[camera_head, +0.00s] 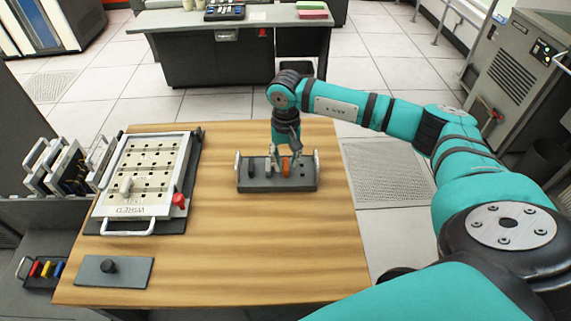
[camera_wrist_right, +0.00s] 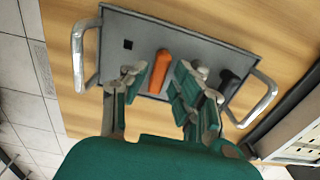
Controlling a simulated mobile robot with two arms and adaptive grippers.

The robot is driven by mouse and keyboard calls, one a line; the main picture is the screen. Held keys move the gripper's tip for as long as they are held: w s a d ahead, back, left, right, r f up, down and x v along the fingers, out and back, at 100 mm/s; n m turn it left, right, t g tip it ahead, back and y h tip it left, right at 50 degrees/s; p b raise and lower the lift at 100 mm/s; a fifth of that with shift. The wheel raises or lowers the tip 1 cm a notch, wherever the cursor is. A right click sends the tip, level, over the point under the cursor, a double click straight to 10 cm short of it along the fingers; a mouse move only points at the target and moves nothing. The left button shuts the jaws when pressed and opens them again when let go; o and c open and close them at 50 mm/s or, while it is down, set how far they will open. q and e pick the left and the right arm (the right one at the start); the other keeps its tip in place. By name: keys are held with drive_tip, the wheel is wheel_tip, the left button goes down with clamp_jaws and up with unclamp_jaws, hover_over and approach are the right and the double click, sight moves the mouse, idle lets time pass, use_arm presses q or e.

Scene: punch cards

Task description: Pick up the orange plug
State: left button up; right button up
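The orange plug (camera_head: 285,167) stands in a dark grey holder (camera_head: 278,187) on the wooden table. It also shows in the right wrist view (camera_wrist_right: 160,70). My right gripper (camera_head: 286,153) points down over the holder from the far side. In the right wrist view, its fingers (camera_wrist_right: 158,85) are apart, one on each side of the orange plug, with visible gaps. Whether a fingertip touches the plug cannot be told. My left gripper is not in view.
A black plug (camera_wrist_right: 231,82) and a pale plug (camera_wrist_right: 202,72) stand beside the orange one. The holder has metal handles (camera_wrist_right: 78,55) at both ends. A white punched panel (camera_head: 140,175) lies on the table's left. A grey plate (camera_head: 88,270) with a black knob is front left. The table's front right is clear.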

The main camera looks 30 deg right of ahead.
wheel_tip(320, 180, down, 2)
drive_tip(key=shift+f, duration=0.3)
clamp_jaws()
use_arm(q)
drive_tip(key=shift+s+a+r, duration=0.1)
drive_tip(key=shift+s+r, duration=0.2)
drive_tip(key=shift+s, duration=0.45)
use_arm(e)
drive_tip(key=shift+r, duration=0.1)
